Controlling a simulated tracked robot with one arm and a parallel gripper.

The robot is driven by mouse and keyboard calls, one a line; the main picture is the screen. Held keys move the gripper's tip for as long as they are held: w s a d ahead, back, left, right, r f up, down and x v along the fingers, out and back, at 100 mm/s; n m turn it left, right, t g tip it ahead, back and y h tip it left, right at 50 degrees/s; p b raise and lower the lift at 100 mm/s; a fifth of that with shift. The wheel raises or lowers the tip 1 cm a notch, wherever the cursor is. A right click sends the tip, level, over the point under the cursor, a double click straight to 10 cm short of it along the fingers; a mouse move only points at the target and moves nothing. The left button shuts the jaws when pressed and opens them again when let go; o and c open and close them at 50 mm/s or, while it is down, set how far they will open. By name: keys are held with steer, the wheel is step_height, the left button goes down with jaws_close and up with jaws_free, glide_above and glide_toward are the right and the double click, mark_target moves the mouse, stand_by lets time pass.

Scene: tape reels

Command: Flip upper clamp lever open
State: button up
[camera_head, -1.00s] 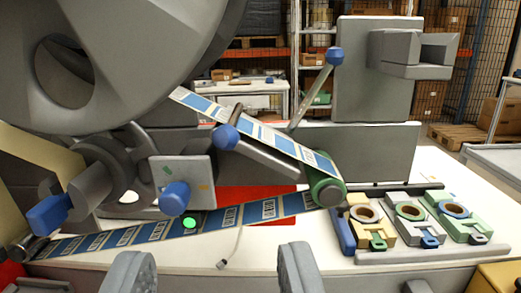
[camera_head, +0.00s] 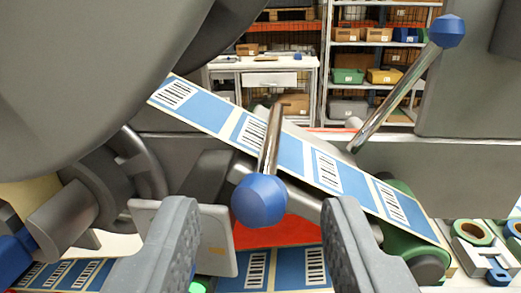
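The upper clamp lever is a metal rod with a blue faceted knob (camera_head: 260,200), in the middle of the view. Its rod rises from the knob across the blue label web (camera_head: 281,146). My gripper (camera_head: 262,225) is open, with its two grey fingers at the bottom on either side of the knob. The knob lies between and just beyond the fingertips, and no contact shows. A second lever with a blue knob (camera_head: 447,31) leans up at the upper right. The lower blue knob seen earlier is not visible.
A large grey reel (camera_head: 90,80) fills the upper left. A green roller (camera_head: 405,215) carries the web at the right. A grey plate (camera_head: 215,235) stands behind the left finger. Tape dispensers (camera_head: 482,245) sit at the far right.

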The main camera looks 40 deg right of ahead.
steer(key=shift+x, duration=1.05)
jaws_close()
steer(key=shift+s+d+r+y+p, duration=0.1)
steer(key=shift+r+y+p, duration=0.15)
steer(key=shift+r+y, duration=0.05)
steer(key=shift+s+d+r+y+p, duration=0.1)
steer(key=shift+d+r+y+p, duration=0.05)
steer(key=shift+r+y+p, duration=0.15)
steer(key=shift+s+d+r+n+y+p, duration=0.15)
steer(key=shift+r+n+y+p, duration=0.2)
steer(key=shift+y, duration=0.25)
steer(key=shift+s+d+r+n+y+p, duration=0.15)
steer(key=shift+d+r+n+y+p, duration=0.1)
steer(key=shift+r+y, duration=0.25)
steer(key=shift+f, duration=0.1)
jaws_free()
steer(key=shift+f, duration=0.1)
